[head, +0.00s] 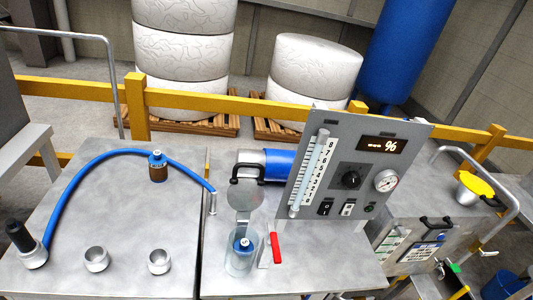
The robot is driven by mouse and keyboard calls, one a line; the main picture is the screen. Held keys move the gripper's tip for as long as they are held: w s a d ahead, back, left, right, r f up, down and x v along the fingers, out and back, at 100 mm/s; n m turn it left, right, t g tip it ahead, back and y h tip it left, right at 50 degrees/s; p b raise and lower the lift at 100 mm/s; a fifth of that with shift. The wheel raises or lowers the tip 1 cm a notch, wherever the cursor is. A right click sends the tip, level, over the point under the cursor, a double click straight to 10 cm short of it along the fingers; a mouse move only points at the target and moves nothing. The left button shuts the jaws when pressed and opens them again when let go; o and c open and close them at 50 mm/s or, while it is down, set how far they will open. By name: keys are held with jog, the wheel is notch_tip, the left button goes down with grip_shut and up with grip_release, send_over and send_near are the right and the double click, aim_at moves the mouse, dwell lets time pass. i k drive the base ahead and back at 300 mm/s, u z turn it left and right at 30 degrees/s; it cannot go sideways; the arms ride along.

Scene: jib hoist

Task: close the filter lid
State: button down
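The filter lid (243,197) is a round grey disc with a black handle (247,169). It stands raised, tilted up at the back of the filter housing. The filter housing (240,264) is a short, clear-looking cylinder on the right-hand metal bench top, with its top uncovered. A blue-topped cartridge (243,246) sits inside it. A red-handled lever (276,247) stands just right of the housing. My gripper is not in view, so its state and its distance from the lid do not show.
A control panel (350,170) rises right of the lid, and a blue motor-like cylinder (280,164) lies behind it. A blue hose (88,165) arches over the left bench (120,220), which holds two metal cups and a brown, blue-capped bottle (157,167). A yellow rail (230,105) runs behind.

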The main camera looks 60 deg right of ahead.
aim_at(244, 195)
jog(key=z, duration=0.05)
jog(key=k, duration=0.3)
jog(key=z, duration=1.1)
jog(key=i, duration=0.35)
jog(key=u, duration=0.05)
